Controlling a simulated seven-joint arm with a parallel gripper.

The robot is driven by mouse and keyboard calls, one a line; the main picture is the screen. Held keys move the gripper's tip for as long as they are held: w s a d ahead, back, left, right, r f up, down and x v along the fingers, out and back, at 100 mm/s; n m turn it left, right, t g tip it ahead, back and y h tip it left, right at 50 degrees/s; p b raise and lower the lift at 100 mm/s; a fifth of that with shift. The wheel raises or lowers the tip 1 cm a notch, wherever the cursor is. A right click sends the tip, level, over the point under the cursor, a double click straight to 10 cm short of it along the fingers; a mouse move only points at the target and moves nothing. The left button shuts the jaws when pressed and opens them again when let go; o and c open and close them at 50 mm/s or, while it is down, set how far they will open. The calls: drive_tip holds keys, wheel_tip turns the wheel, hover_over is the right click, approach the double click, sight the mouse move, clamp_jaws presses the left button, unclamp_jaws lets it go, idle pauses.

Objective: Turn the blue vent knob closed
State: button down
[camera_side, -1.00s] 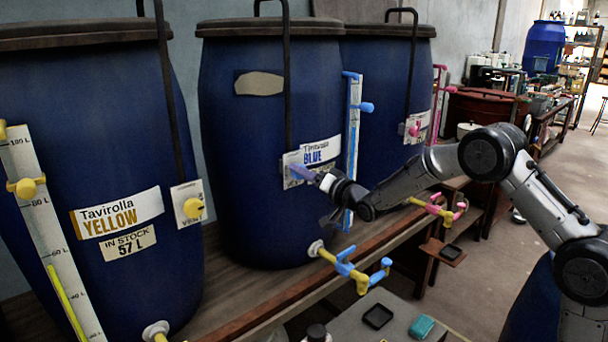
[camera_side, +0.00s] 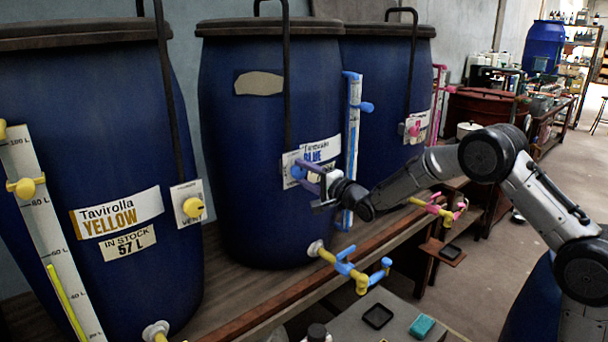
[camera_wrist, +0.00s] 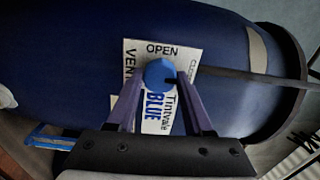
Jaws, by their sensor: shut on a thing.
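The blue vent knob (camera_side: 298,172) sits on a white plate on the front of the middle blue vat (camera_side: 240,130). In the wrist view the round knob (camera_wrist: 159,74) lies between the tips of my two purple fingers, over the plate (camera_wrist: 188,52) with the words OPEN and VENT. The CLOSED word is partly cut by the black rod. My gripper (camera_side: 303,174) reaches the knob from the right and is shut on it; it also shows in the wrist view (camera_wrist: 159,84). A dark mark shows at the knob's right side.
A black rod (camera_side: 287,80) runs down the vat just above the plate. A clear blue-capped gauge (camera_side: 352,140) stands right of the knob, close to my wrist. A blue and yellow tap (camera_side: 350,270) sticks out below. The yellow vat (camera_side: 90,90) stands left.

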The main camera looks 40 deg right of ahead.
drive_tip(key=shift+m, duration=0.4)
drive_tip(key=shift+c, duration=1.5)
unclamp_jaws()
drive_tip(key=s, duration=1.4)
